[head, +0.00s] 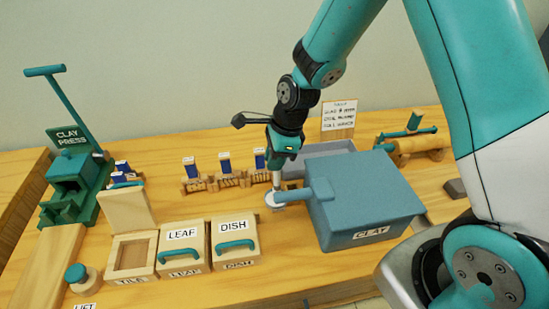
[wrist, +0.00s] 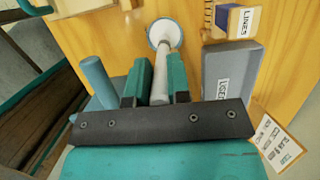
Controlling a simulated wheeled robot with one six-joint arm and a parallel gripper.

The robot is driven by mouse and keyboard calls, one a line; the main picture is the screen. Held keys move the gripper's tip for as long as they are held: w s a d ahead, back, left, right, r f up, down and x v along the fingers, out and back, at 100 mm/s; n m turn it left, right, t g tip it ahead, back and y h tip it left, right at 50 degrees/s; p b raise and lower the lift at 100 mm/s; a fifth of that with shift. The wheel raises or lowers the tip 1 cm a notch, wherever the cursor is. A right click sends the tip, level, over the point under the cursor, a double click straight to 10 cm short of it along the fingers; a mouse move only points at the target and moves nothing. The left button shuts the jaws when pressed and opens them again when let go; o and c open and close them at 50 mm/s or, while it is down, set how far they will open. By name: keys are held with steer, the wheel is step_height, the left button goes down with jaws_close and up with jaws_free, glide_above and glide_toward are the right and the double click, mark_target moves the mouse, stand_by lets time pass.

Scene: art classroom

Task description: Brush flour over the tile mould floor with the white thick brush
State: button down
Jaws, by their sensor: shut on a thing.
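My gripper (head: 279,160) is shut on the white thick brush (wrist: 161,72), whose pale handle stands between the two teal fingers in the wrist view. The brush (head: 276,183) points down at a small round white dish with a blue rim (head: 270,202), left of the clay box. In the wrist view the brush's far end is over the dish (wrist: 152,34); I cannot tell whether its bristles touch the contents. The tile mould (head: 153,262) is at front left, with its lid (head: 125,207) raised behind it and its recessed floor visible.
The blue clay box (head: 365,205) stands right of my gripper. Closed LEAF (head: 183,249) and DISH (head: 234,244) moulds stand between the dish and the tile mould. Several blue stamps (head: 225,162) line the back. The green clay press (head: 75,180) is far left. A grey tray (wrist: 245,60) lies behind.

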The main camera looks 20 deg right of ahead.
steer(key=shift+r+p, duration=2.05)
steer(key=shift+r, duration=0.5)
